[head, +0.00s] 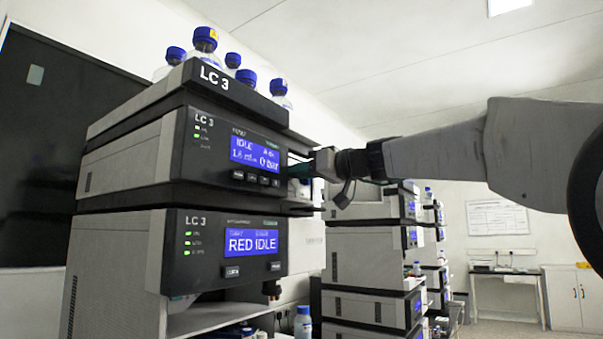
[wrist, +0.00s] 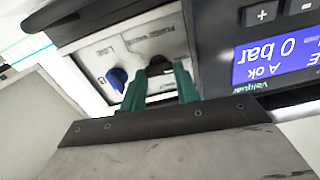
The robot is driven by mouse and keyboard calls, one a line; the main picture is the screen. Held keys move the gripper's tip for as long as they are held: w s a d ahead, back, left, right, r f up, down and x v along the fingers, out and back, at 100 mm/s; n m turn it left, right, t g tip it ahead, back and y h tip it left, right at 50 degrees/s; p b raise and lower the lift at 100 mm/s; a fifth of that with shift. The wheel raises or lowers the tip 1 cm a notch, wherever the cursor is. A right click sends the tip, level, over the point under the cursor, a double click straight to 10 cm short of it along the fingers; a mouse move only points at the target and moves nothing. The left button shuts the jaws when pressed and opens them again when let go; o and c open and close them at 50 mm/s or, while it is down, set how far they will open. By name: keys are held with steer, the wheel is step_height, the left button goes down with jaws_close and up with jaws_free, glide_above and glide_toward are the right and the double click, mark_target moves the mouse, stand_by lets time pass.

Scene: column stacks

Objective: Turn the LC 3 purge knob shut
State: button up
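The LC 3 stack (head: 228,150) stands at the left in the head view. My gripper (head: 300,170) is at the right side of its upper module, with the fingertips mostly hidden there. In the wrist view the green fingers of my gripper (wrist: 161,75) are apart, in front of a pale panel (wrist: 100,55). A dark round part (wrist: 159,66), perhaps a knob, shows between the fingertips; I cannot tell whether they touch it. A blue knob (wrist: 118,79) sits on the panel just left of the fingers, clear of them.
Blue-capped bottles (head: 206,42) stand on top of the LC 3 stack. The upper module's screen (wrist: 282,55) is right of the fingers in the wrist view. More stacks (head: 365,255) stand behind. The floor at the right (head: 505,318) is clear.

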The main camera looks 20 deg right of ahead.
steer(key=m, duration=0.3)
steer(key=shift+m, duration=0.4)
steer(key=m, duration=0.4)
steer(key=shift+w+d+f+m, duration=0.1)
steer(key=shift+m, duration=0.2)
steer(key=m, duration=0.4)
steer(key=shift+f+m, duration=0.15)
steer(key=shift+m, duration=2.15)
steer(key=o, duration=1)
steer(key=shift+d, duration=0.1)
